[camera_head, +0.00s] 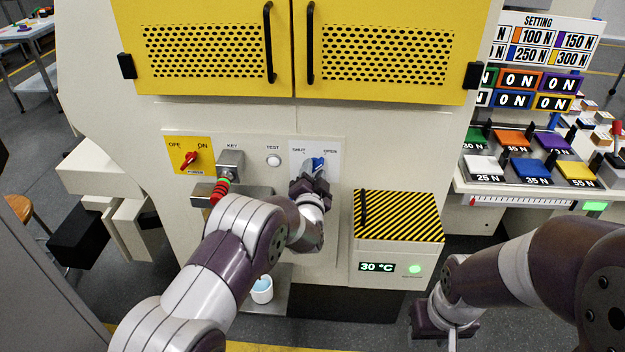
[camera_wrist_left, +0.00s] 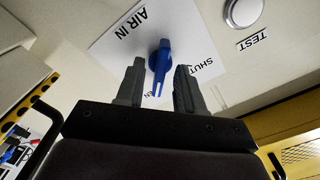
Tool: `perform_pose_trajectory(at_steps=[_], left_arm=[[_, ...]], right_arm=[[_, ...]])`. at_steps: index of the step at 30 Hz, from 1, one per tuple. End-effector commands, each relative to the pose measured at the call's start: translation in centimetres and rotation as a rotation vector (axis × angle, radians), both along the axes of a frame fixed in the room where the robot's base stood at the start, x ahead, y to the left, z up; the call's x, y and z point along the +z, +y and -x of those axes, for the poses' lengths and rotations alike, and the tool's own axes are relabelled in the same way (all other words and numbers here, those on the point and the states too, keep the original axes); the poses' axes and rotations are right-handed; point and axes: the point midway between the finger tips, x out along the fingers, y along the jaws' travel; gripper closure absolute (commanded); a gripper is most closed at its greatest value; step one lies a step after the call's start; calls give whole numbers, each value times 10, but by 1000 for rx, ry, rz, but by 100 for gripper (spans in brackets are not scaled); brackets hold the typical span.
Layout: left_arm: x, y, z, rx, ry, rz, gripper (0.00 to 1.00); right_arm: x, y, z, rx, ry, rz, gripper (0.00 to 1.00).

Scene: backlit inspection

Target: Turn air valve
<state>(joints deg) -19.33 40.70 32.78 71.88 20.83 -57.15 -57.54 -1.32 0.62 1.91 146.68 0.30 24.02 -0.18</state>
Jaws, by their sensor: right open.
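The blue air valve handle (camera_head: 318,163) is on a white plate (camera_head: 330,149) marked SHUT on its left and OPEN on its right. My left gripper (camera_head: 312,180) is in front of it and partly hides it. In the left wrist view the handle (camera_wrist_left: 160,62) shows between the two fingertips of my left gripper (camera_wrist_left: 160,68), with a gap on each side. That gripper is open and holds nothing. The plate there also reads AIR IN. My right gripper (camera_head: 445,322) is low at the right, open and away from the valve.
Left of the valve are a TEST button (camera_head: 273,160), a key switch (camera_head: 231,163) with a red and green tag, and a red OFF/ON knob (camera_head: 190,160). A striped box (camera_head: 398,215) juts out at the right. Yellow doors (camera_head: 210,50) are above.

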Motion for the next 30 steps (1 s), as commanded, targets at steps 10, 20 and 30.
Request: perform_pose_trajectory(at_steps=[10,20,30], left_arm=[[0,2,78,-3,3,-2,63],[-1,4,124,-1,1,-1,63],[-1,4,124,-1,1,-1,63]], right_arm=[[4,0,0,0,0,0,57],[5,0,0,0,0,0,57],[5,0,0,0,0,0,57]])
